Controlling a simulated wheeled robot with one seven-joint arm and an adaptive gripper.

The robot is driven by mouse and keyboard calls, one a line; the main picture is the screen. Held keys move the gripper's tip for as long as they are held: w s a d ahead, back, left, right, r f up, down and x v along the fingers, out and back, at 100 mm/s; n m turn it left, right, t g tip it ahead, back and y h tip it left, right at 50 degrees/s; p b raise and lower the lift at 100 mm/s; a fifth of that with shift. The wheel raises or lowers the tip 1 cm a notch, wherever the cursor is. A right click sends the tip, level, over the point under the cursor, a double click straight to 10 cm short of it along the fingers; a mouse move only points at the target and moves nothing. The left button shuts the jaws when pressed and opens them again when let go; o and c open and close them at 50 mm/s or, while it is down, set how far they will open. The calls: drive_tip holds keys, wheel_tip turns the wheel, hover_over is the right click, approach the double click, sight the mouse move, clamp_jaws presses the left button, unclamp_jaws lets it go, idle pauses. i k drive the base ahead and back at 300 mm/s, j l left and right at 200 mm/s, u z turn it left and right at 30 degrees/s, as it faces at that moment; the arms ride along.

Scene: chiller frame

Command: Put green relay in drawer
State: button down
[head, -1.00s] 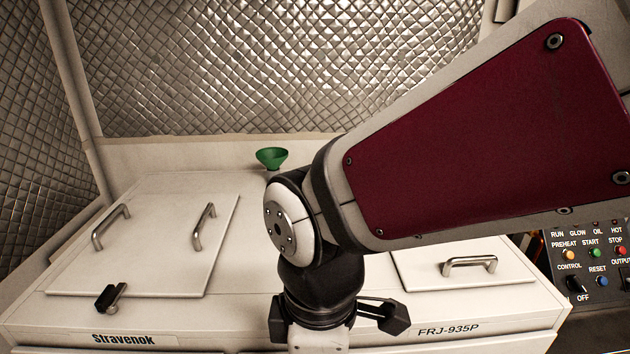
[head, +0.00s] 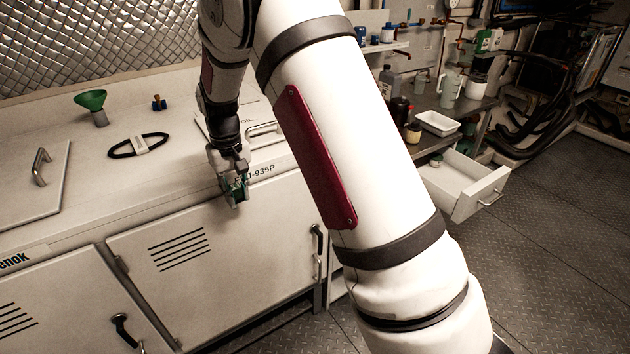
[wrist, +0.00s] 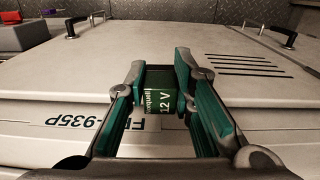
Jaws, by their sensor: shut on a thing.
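A small green relay (wrist: 161,96) marked "12 V" sits between the fingers of my gripper (wrist: 160,78) in the wrist view. My gripper is shut on it. In the head view my gripper (head: 236,190) hangs at the front edge of the white cabinet, by the "FRJ-935P" label, and only a bit of green shows between the fingers. The drawer (head: 482,196) stands pulled open below the bench at the right, well apart from my gripper.
The bench (head: 440,118) above the drawer holds a white tray (head: 438,123) and several bottles and jugs. The floor right of the drawer is clear.

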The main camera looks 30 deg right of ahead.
sight(436, 183)
drive_tip(key=z, duration=1.35)
drive_tip(key=i+z, duration=0.25)
drive_tip(key=i, duration=0.35)
drive_tip(key=i+j+z, duration=0.25)
drive_tip(key=i, duration=0.35)
